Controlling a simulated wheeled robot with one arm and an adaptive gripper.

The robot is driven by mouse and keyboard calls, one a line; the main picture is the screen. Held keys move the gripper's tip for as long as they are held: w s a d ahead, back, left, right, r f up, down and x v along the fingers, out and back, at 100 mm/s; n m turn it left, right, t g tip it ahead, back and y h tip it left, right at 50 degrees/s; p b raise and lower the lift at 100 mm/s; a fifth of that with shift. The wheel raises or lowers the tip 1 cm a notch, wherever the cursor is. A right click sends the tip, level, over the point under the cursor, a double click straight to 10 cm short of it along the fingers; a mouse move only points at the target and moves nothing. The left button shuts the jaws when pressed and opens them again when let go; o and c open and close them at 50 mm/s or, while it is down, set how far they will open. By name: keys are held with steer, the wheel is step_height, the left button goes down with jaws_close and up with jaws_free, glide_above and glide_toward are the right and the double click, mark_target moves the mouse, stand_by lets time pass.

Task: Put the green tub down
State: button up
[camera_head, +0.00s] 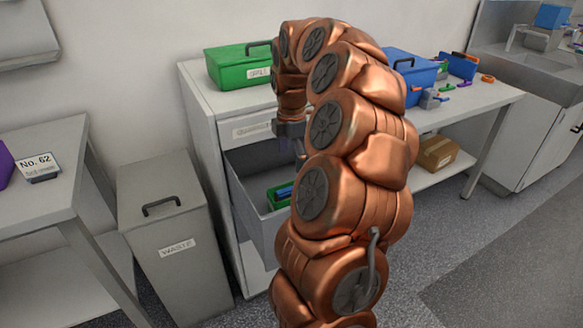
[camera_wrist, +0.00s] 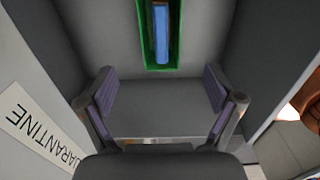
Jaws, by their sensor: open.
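The green tub (camera_head: 271,200) sits inside an open grey drawer (camera_head: 258,222), partly hidden behind my arm in the head view. In the wrist view the green tub (camera_wrist: 147,45) lies at the top of the picture on the drawer floor, with a blue block (camera_wrist: 161,35) in it. My gripper (camera_head: 299,152) points down over the drawer. In the wrist view my gripper (camera_wrist: 160,92) has its two purple-padded fingers wide apart with nothing between them. The tub is beyond the fingertips and apart from them.
The quarantine label (camera_wrist: 42,135) is on the drawer's cabinet. A green lidded box (camera_head: 237,66) stands on the cabinet top. A grey waste bin (camera_head: 168,240) stands left of it. A blue box (camera_head: 412,75) and small tools are on the bench at right.

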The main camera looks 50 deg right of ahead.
steer(key=shift+a+r, duration=0.15)
steer(key=shift+r, duration=0.1)
steer(key=s+a+r+m, duration=0.1)
steer(key=s+a+m, duration=0.15)
steer(key=a, duration=0.85)
steer(key=s+a+m, duration=0.2)
steer(key=s+a, duration=0.1)
steer(key=a, duration=0.8)
steer(key=s+a+f+m+g, duration=0.1)
steer(key=s+a+f+m, duration=0.1)
steer(key=s+a+m, duration=0.3)
steer(key=s+a+f+m+g, duration=0.1)
steer(key=s+a+f+m, duration=0.2)
steer(key=s, duration=1)
steer(key=shift+s+a+f+m, duration=0.15)
steer(key=shift+s+a+m, duration=0.05)
steer(key=shift+a+m, duration=0.75)
steer(key=shift+a, duration=0.1)
step_height(320, 180, up, 12)
steer(key=p, duration=1.1)
steer(key=shift+w+f, duration=0.15)
steer(key=shift+w, duration=0.05)
